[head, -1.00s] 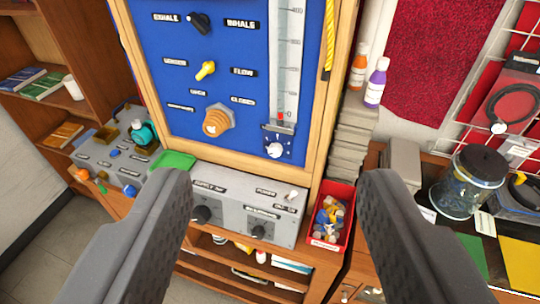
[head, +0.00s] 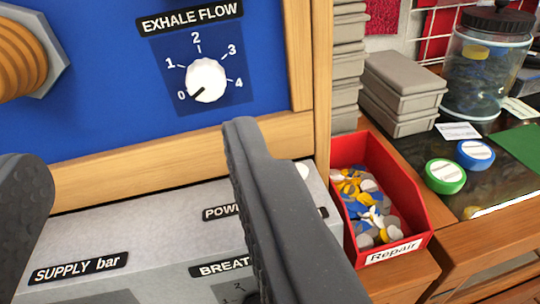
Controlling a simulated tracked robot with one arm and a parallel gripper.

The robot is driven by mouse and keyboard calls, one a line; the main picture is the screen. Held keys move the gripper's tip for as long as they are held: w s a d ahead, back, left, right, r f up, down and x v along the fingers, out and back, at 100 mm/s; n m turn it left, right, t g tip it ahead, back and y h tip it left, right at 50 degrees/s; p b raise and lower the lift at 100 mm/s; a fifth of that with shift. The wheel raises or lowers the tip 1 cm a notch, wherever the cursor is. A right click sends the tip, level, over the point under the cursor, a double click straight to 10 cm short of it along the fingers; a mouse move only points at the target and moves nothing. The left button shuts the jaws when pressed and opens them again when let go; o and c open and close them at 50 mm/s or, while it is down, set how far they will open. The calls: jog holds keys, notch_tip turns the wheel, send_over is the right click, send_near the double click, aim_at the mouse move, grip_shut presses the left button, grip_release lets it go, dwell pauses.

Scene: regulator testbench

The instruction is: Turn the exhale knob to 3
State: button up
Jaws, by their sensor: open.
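The exhale flow knob (head: 206,80) is a white round dial on the blue panel (head: 110,125), below the label EXHALE FLOW (head: 191,17). Numbers 0 to 4 run around it, and its dark pointer mark faces 0 at the lower left. My gripper (head: 140,160) is open and empty. Its left finger is at the left edge and its right finger stands below and a little right of the knob. Neither finger covers the knob, and they appear apart from it.
A wooden frame (head: 180,150) edges the panel. Below is a grey box (head: 150,215) marked SUPPLY bar. An orange ribbed fitting (head: 22,55) sticks out at the upper left. A red Repair bin (head: 410,215) holds small parts at the right, beside stacked grey boxes (head: 400,90) and a jar (head: 483,70).

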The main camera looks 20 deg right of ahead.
aim_at(208, 90)
jog(key=shift+h, duration=0.8)
jog(key=w+d+f, duration=0.1)
jog(key=w, duration=0.2)
jog(key=w+d+f, duration=0.1)
jog(key=w+d, duration=0.1)
jog(key=w, duration=0.2)
jog(key=w+d+f, duration=0.2)
jog(key=w, duration=0.2)
jog(key=shift+w, duration=0.25)
jog(key=shift+w+d+r, duration=0.1)
jog(key=shift+w+d, duration=0.05)
jog(key=shift+w, duration=0.3)
jog(key=c, duration=1)
jog(key=shift+d, duration=0.3)
jog(key=shift+o, duration=0.2)
jog(key=shift+a, duration=0.2)
jog(key=shift+a+m, duration=0.1)
jog(key=shift+m, duration=0.2)
